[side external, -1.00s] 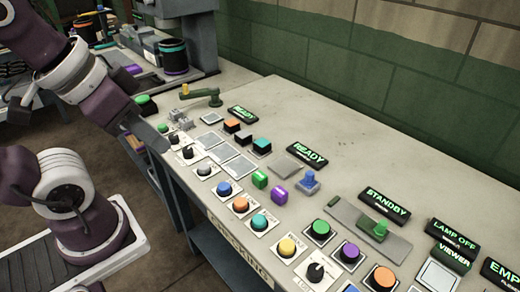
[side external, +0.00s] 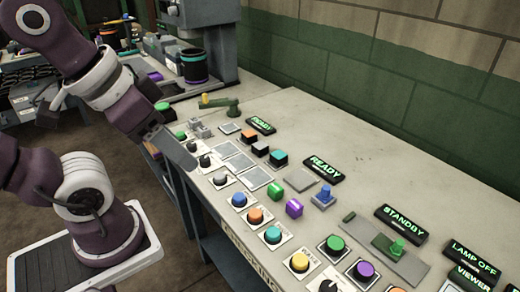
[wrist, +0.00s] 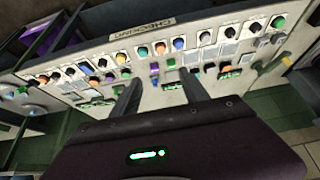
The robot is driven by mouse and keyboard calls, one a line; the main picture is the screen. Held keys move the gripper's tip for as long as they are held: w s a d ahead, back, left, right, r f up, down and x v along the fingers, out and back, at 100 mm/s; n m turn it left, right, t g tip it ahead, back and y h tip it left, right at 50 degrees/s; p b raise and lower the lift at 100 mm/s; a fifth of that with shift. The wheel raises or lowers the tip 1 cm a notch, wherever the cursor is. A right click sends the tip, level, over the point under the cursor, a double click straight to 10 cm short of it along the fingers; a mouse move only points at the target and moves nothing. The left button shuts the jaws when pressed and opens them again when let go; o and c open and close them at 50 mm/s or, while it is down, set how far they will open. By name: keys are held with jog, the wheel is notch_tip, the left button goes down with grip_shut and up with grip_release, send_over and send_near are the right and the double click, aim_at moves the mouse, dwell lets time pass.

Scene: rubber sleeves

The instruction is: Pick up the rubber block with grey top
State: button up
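Three small dark blocks sit in a row on the bench.
A green block (side external: 277,208) and a purple block (side external: 294,207) stand nearer the front. Knobs and round buttons, such as a yellow button (side external: 299,262), line the front edge. A green crank lever (side external: 221,105) rises behind. The back right of the bench (side external: 350,135) is clear.

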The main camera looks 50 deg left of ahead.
jog(key=shift+o, duration=0.7)
